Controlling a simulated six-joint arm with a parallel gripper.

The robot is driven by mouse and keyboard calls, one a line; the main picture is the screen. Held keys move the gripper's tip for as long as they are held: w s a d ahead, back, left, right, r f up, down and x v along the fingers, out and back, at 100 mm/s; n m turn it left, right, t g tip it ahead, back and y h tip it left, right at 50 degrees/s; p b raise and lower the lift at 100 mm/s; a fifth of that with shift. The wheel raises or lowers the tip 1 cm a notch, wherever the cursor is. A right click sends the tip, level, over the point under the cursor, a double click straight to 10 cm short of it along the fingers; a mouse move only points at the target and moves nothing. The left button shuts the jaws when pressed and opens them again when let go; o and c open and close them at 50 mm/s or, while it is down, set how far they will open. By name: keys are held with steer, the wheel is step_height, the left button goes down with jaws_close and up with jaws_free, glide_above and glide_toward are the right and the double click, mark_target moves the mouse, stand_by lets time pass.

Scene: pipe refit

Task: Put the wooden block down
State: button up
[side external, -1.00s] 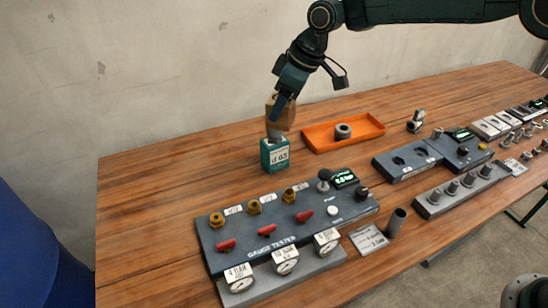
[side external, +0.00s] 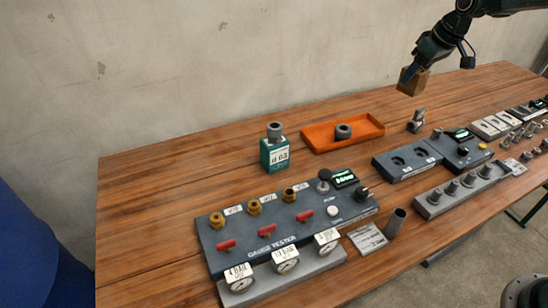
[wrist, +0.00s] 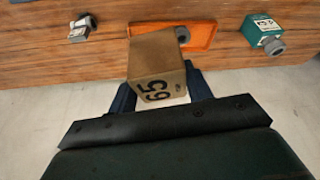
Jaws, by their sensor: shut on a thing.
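The wooden block (side external: 412,82) is a brown block held in my gripper (side external: 408,74), in the air above the far part of the table, to the right of the orange tray. In the wrist view the block (wrist: 158,68) sits between the two dark blue fingers of my gripper (wrist: 160,88), and the number 65 shows on its near face. The fingers are shut on it. Bare wall or floor shows around the block and the table (wrist: 60,28) lies beyond it.
An orange tray (side external: 318,146) holds a grey ring (side external: 343,131). A teal box (side external: 275,153) marked d 63 stands left of it with a grey fitting on top. A gauge tester (side external: 240,235) fills the front left. Bare wood lies at the table's back left.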

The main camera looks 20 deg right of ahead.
steer(key=s+d+m, duration=0.2)
steer(key=s+d, duration=0.3)
steer(key=d, duration=0.4)
step_height(320, 180, down, 15)
steer(key=shift+f+h, duration=0.15)
steer(key=shift+h, duration=0.25)
steer(key=shift+f, duration=2.15)
steer(key=shift+f, duration=0.6)
steer(key=o, duration=1)
steer(key=shift+r, duration=0.15)
